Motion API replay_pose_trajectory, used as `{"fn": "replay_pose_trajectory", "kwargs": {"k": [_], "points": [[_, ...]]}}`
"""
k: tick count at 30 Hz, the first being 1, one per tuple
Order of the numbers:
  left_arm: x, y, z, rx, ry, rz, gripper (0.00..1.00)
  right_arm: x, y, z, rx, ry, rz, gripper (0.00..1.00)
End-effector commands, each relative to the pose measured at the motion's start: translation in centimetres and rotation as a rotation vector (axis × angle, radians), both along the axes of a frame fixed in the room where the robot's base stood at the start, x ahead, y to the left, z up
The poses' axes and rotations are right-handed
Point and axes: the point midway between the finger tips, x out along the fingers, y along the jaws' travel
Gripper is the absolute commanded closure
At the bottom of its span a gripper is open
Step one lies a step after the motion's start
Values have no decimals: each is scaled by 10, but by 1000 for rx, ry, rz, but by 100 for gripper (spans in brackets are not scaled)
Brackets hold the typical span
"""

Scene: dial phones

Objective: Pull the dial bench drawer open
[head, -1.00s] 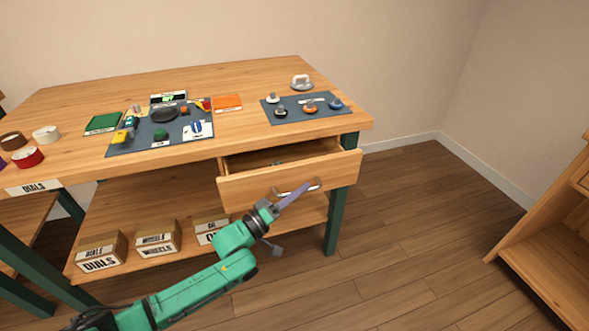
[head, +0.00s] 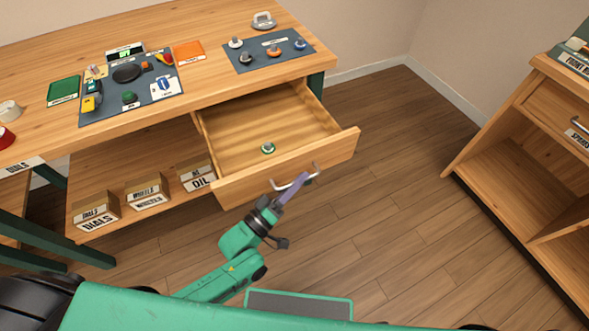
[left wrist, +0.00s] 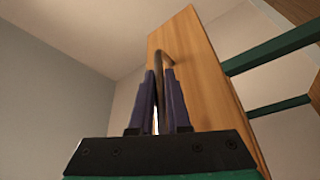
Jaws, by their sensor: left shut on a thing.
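The bench drawer (head: 270,122) stands well out from the wooden dial bench (head: 120,122) in the head view. A small green and grey dial part (head: 268,148) lies inside it. The drawer's metal handle (head: 314,168) is on its front. My left gripper (head: 303,180) is shut on this handle. In the left wrist view, its purple fingers (left wrist: 161,92) lie on both sides of the handle bar (left wrist: 158,58), against the wooden drawer front (left wrist: 190,60). My right gripper does not show.
Small tools and dials lie on a left dark mat (head: 115,110) and a right dark mat (head: 250,62). Boxes, one marked OIL (head: 197,176), stand on the lower shelf. Another wooden cabinet (head: 490,165) is at the right. The floor (head: 390,160) between is clear.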

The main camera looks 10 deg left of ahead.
Motion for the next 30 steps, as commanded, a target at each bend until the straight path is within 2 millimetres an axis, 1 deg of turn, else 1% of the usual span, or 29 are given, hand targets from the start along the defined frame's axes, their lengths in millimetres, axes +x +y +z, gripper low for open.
{"fn": "replay_pose_trajectory", "kwargs": {"k": [10,11,12,13,26,30], "points": [[-1,0,-2,2,3,0,100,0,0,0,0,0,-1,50],[-1,0,-2,2,3,0,81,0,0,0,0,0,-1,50],[-1,0,-2,2,3,0,66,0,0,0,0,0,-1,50],[-1,0,-2,2,3,0,55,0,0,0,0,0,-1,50],[-1,0,-1,0,1,1,55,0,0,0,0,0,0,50],[-7,5,-3,2,3,1,55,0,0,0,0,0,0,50]]}}
